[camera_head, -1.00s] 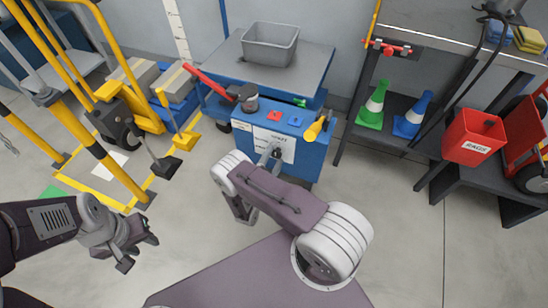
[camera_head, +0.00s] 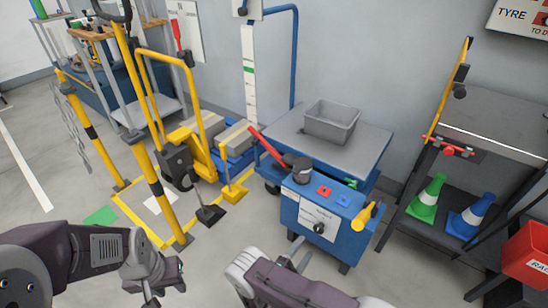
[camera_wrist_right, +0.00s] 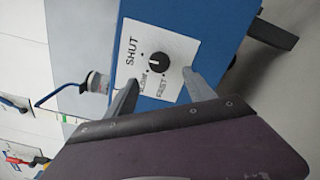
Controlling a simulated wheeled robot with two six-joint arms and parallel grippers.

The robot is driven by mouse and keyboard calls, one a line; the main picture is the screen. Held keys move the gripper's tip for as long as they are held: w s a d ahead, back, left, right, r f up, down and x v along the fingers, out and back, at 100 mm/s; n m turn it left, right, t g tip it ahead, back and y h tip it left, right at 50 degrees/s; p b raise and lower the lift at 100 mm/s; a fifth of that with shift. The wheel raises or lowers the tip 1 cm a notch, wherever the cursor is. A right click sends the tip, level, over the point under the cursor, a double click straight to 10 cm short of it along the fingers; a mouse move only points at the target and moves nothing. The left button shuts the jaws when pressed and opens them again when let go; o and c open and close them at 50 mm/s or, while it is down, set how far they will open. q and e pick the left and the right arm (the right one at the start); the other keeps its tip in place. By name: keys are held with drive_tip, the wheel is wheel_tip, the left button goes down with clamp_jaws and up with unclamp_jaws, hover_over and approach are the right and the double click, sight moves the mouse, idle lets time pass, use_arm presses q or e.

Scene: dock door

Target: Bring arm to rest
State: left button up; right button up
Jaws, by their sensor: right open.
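My right arm reaches toward the front of the blue cart (camera_head: 352,240). My right gripper (camera_head: 292,254) is open and empty before the cart's white dial panel, apart from the black knob (camera_head: 319,228). In the right wrist view, its two fingers (camera_wrist_right: 163,92) are spread, with the knob (camera_wrist_right: 160,64) beyond and between them on a panel reading SHUT, SLOW and FAST. My left gripper (camera_head: 164,284) hangs at the lower left of the head view over the floor. Its fingers look spread and hold nothing.
A yellow truck (camera_head: 192,150) stands behind yellow posts at left.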

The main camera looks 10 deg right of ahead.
drive_tip(key=shift+r, duration=0.1)
drive_tip(key=s+d+r+m+g+y, duration=0.3)
drive_tip(key=s+d+r+m+g, duration=0.2)
drive_tip(key=s+r+m+g, duration=0.75)
drive_tip(key=s+a+r+g+y, duration=0.1)
drive_tip(key=a+r+g+y, duration=0.2)
drive_tip(key=a+y, duration=0.35)
wheel_tip(320, 180, up, 43)
drive_tip(key=w+a+m+t+y+p, duration=0.1)
drive_tip(key=t+y+p, duration=0.3)
drive_tip(key=p, duration=3.3)
drive_tip(key=shift+a+f+m+t+p, duration=0.2)
drive_tip(key=shift+a+m+t+p, duration=0.2)
drive_tip(key=shift+a, duration=0.2)
drive_tip(key=shift+f, duration=0.1)
